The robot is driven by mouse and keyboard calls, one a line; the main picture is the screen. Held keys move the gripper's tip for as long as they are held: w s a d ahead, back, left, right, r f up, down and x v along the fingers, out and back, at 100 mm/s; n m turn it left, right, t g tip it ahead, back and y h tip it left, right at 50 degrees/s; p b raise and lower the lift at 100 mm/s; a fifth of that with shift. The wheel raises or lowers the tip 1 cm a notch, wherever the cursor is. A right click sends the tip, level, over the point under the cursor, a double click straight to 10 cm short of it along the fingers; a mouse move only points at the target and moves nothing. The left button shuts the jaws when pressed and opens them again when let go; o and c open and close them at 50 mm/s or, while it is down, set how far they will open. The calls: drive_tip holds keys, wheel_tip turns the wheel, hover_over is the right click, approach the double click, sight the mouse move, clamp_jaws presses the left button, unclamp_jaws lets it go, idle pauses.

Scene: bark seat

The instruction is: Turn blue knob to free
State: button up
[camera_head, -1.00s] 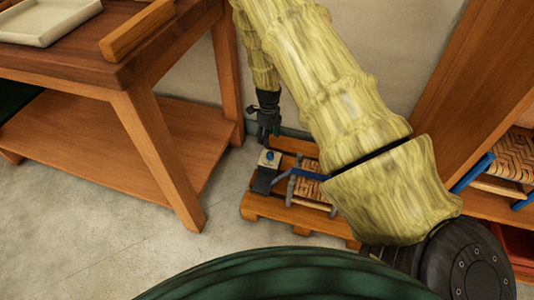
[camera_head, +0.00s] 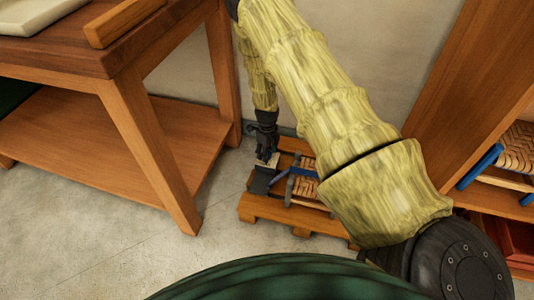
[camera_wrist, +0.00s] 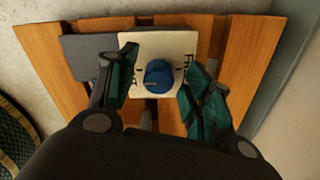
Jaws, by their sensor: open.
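The blue knob (camera_wrist: 159,75) sits on a cream plate (camera_wrist: 160,43) in the wrist view. Dark lettering shows on the plate at both sides of the knob; the right-hand word begins "FR" and is partly covered. I cannot tell which mark the knob points to. My gripper (camera_wrist: 159,62) is open, with one green-black finger on each side of the knob and gaps between them and it. In the head view my gripper (camera_head: 265,153) is low over the plate and hides the knob.
The plate is on a wooden pallet (camera_head: 265,209) on the floor, beside a woven seat (camera_head: 305,188) with blue and grey bars. A wooden table (camera_head: 128,118) stands close on the left. A wooden shelf unit (camera_head: 475,75) stands on the right.

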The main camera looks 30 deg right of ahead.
drive_tip(key=shift+f, duration=0.1)
drive_tip(key=shift+c, duration=0.3)
drive_tip(key=c, duration=0.9)
drive_tip(key=shift+c, duration=0.2)
drive_tip(key=shift+p, duration=0.3)
